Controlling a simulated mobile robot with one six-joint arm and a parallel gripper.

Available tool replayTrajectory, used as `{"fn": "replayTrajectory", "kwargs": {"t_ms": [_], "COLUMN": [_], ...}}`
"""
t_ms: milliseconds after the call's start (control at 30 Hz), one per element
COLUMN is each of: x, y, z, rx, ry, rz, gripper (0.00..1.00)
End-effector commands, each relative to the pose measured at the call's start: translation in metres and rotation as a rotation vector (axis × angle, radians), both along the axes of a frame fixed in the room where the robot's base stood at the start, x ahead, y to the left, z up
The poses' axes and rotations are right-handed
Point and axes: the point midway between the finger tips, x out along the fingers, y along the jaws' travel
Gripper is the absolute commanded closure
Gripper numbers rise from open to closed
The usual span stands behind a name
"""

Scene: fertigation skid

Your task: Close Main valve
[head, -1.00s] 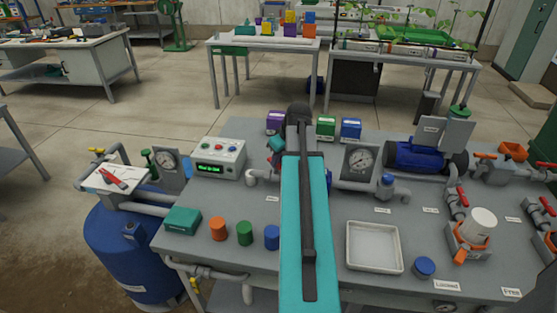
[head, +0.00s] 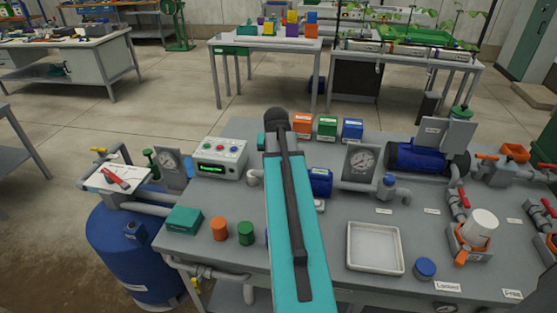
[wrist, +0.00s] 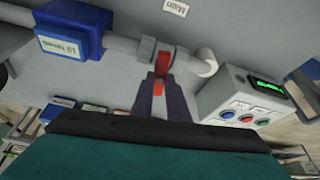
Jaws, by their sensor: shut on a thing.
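In the wrist view, the Main valve's red handle (wrist: 163,64) sits on a grey valve body (wrist: 147,48) in a grey pipe. My gripper (wrist: 161,82) is shut on the handle, with one dark finger on each side. The handle looks crosswise to the pipe in this view. A white label reading Main (wrist: 175,6) lies on the bench beside the pipe. In the head view, my arm hides the valve and the gripper.
A blue unit (wrist: 68,38) sits on the same pipe; it also shows in the head view (head: 320,182). A control box (head: 220,159) with buttons and a green display stands close beside the valve. Orange (head: 302,124), green and blue boxes stand behind. A white tray (head: 374,248) lies right.

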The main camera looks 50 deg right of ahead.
Motion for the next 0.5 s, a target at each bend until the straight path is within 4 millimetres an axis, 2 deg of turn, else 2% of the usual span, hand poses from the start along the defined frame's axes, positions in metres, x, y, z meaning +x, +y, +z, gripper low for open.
{"fn": "replayTrajectory", "kwargs": {"t_ms": [200, 500], "x": [0.0029, 0.0030], "y": [0.0015, 0.0016], "z": [0.0007, 0.0005], "rx": [0.001, 0.002], "ry": [-0.002, -0.003], "rz": [-0.115, -0.191], "gripper": [1.00, 1.00]}}
